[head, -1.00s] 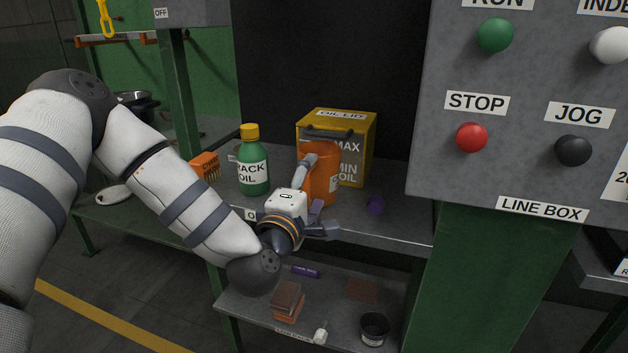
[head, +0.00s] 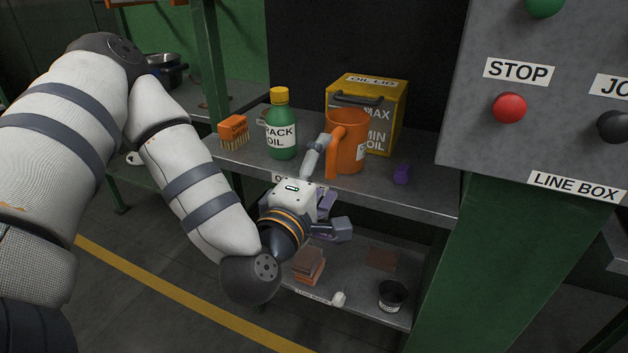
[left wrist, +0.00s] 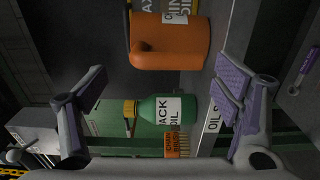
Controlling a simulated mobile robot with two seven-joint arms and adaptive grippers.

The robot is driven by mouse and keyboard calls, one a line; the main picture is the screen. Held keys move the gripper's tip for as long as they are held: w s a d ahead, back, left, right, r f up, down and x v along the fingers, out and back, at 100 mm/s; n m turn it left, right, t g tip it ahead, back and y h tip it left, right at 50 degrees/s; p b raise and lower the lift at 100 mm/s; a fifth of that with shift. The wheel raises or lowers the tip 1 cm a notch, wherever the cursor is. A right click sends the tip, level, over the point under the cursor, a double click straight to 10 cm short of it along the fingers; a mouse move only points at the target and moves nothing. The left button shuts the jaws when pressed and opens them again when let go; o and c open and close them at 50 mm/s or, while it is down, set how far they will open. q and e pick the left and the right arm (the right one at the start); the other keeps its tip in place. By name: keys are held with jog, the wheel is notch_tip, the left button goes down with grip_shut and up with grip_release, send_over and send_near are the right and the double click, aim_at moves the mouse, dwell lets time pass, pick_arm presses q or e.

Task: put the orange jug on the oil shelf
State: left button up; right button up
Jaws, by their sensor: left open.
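The orange jug (head: 348,150) stands upright on the upper shelf (head: 425,198), in front of the yellow oil box. The label on this shelf's front edge is partly hidden in the head view; in the left wrist view it begins "OIL S" (left wrist: 213,117). My left gripper (head: 332,188) is open and empty, in front of the shelf edge and lower left of the jug. One finger overlaps the view near the jug's handle; I see no grip on it. The left wrist view shows the jug (left wrist: 185,40) beyond the spread fingers. My right gripper is not in view.
A green oil bottle (head: 281,135) and an orange brush (head: 233,130) stand left of the jug. The line box (head: 545,130) bounds the right. A lower shelf holds a black cup (head: 392,295).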

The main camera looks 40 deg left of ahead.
pick_arm(q)
jog(key=s+d+f+m+g+h+p, duration=0.1)
jog(key=s+d+f+m+g+h, duration=0.15)
jog(key=s+f+m, duration=0.35)
jog(key=s+d+f+m+g+h, duration=0.2)
jog(key=s+d+f+g, duration=0.15)
jog(key=f, duration=0.45)
jog(key=s+d+f+m+g+h+p, duration=0.1)
jog(key=s+d+f+m+g+h, duration=0.15)
jog(key=s+d+f+m, duration=0.35)
jog(key=s+a+f+m+g, duration=0.1)
jog(key=s+f+m+g, duration=0.1)
jog(key=s, duration=0.5)
jog(key=s+a+f+m+g+y, duration=0.1)
jog(key=s+f+g, duration=0.3)
jog(key=s, duration=0.4)
jog(key=s+a+f+m+g+y, duration=0.1)
jog(key=s+a+f+m+g, duration=0.2)
jog(key=s, duration=0.4)
jog(key=shift+s+f+m+g, duration=0.3)
jog(key=shift+f+g, duration=0.2)
jog(key=shift+g, duration=0.75)
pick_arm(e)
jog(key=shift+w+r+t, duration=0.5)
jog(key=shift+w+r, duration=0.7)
